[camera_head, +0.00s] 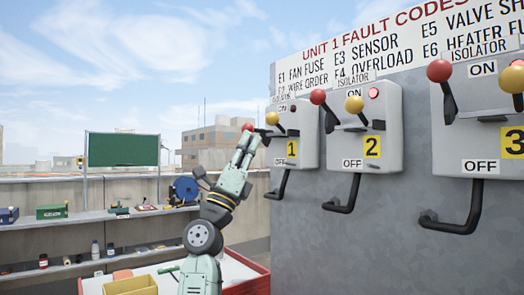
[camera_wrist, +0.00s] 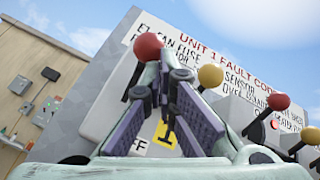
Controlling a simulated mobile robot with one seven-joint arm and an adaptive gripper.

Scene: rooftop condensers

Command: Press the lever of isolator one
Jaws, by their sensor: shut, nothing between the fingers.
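Isolator one is a grey box (camera_head: 309,133) with a yellow "1" label, at the left end of the grey cabinet. Its red-knobbed lever (camera_head: 248,127) sticks out at the upper left. A second, yellow-knobbed lever (camera_head: 272,118) stands beside it, near the ON label. My gripper (camera_head: 251,138) is raised in front of the box, its fingertips just below the red knob. In the wrist view the red knob (camera_wrist: 149,46) shows right at the tips of my shut fingers (camera_wrist: 165,68), which hold nothing. Whether they touch it I cannot tell. The fingers hide part of the box.
Isolator two (camera_head: 372,125) and isolator three (camera_head: 485,120) stand to the right, with similar knobs and black handles below. A fault-code sign (camera_head: 400,45) runs above. A shelf (camera_head: 60,220) with small items and a red-edged tray (camera_head: 258,275) lie lower left.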

